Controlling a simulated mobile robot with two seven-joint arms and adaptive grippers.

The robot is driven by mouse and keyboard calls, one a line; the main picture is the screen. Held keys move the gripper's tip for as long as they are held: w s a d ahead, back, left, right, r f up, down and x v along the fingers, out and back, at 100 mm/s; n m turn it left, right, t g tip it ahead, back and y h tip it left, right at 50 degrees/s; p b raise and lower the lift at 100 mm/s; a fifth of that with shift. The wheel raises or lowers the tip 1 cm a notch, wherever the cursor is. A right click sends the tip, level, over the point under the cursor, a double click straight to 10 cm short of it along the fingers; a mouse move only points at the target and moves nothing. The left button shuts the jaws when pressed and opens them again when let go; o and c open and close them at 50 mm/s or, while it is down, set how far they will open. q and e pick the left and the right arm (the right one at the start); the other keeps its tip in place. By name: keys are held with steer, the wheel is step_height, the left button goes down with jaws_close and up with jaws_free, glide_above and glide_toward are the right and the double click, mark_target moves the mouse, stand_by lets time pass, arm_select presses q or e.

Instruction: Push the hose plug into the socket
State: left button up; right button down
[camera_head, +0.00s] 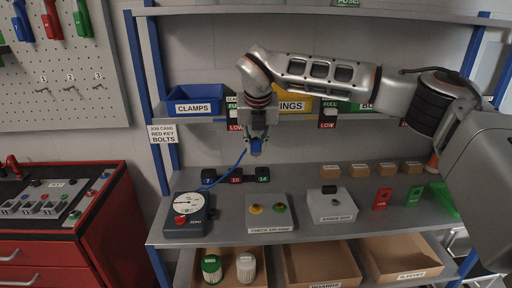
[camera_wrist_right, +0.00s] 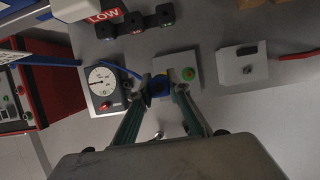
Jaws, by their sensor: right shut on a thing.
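My right gripper (camera_head: 257,138) points down above the shelf's work surface, shut on the blue hose plug (camera_head: 256,149). In the right wrist view, the plug (camera_wrist_right: 157,88) shows between the fingertips (camera_wrist_right: 166,88). A thin blue hose (camera_head: 236,164) runs from it down to the left, towards the gauge box (camera_head: 186,221), which has a round white dial (camera_wrist_right: 102,80). Behind the gauge box stands a row of black blocks, marked 7 (camera_head: 208,176), 10 (camera_head: 236,175) and 14 (camera_head: 263,174). I cannot tell for sure which part is the socket. The plug is in the air, apart from the blocks. My left gripper is out of view.
A grey box with yellow and green buttons (camera_head: 270,224) sits below the gripper. A range box (camera_head: 331,204) stands to its right, then red (camera_head: 382,199) and green (camera_head: 413,195) pieces. An upper shelf (camera_head: 205,121) with bins hangs behind. Open cardboard trays (camera_head: 308,272) are below.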

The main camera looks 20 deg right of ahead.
mark_target(256, 139)
steer(key=shift+r+p, duration=1.9)
steer(key=shift+r, duration=0.85)
